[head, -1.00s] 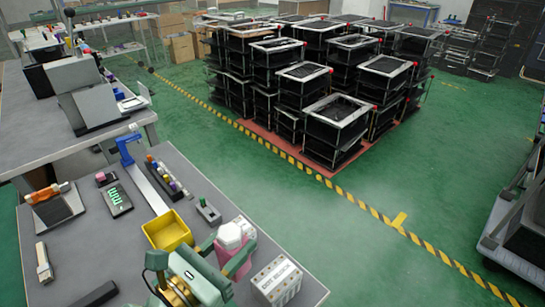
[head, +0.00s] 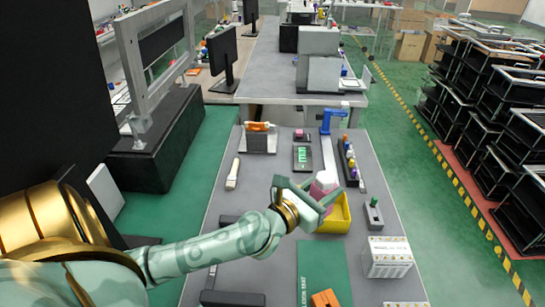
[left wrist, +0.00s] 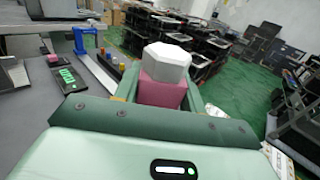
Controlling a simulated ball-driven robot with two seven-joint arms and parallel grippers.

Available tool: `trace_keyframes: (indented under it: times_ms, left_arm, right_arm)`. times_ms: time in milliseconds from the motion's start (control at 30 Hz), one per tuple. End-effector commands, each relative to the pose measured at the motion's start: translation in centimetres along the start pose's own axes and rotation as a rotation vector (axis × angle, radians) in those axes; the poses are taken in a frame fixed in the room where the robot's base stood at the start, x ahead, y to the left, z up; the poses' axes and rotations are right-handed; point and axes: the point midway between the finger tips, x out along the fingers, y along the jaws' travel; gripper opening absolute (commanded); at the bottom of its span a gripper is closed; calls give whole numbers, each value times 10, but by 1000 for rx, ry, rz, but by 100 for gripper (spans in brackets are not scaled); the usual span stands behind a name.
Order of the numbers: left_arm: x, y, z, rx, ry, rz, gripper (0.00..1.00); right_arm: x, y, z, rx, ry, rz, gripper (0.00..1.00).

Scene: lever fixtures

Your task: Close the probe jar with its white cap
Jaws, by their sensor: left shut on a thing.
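My left gripper (head: 318,190) is shut on a pink block (head: 322,187) with a white faceted top. In the left wrist view the pink block (left wrist: 161,93) sits between the fingers, and the white faceted top (left wrist: 166,61), which looks like the white cap, stands above it. I cannot tell whether the two are one piece, or whether the pink part is the jar. In the head view the held piece overlaps the yellow bin (head: 337,215) and seems above the table. No open jar can be told apart. My right gripper is out of view.
A white box (head: 388,257) and a small grey fixture (head: 374,213) stand right of the bin. A rack of bottles (head: 351,162) and a blue stand (head: 326,125) are behind. A green mat (head: 322,272) with an orange block (head: 325,298) lies in front.

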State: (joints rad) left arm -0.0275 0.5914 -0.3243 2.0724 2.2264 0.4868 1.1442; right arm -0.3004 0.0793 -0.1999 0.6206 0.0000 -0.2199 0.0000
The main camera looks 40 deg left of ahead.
Motion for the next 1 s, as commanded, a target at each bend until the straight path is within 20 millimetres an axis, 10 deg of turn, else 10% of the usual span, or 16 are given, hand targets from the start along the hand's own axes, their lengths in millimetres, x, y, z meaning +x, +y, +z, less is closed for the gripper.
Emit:
trace_keyframes:
  times_ms: [433,1000]
  left_arm:
    - [-9,150,2,2,-2,364,0]
    - [-12,175,3,0,-1,433,0]
  right_arm:
    - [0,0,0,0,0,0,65]
    - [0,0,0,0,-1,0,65]
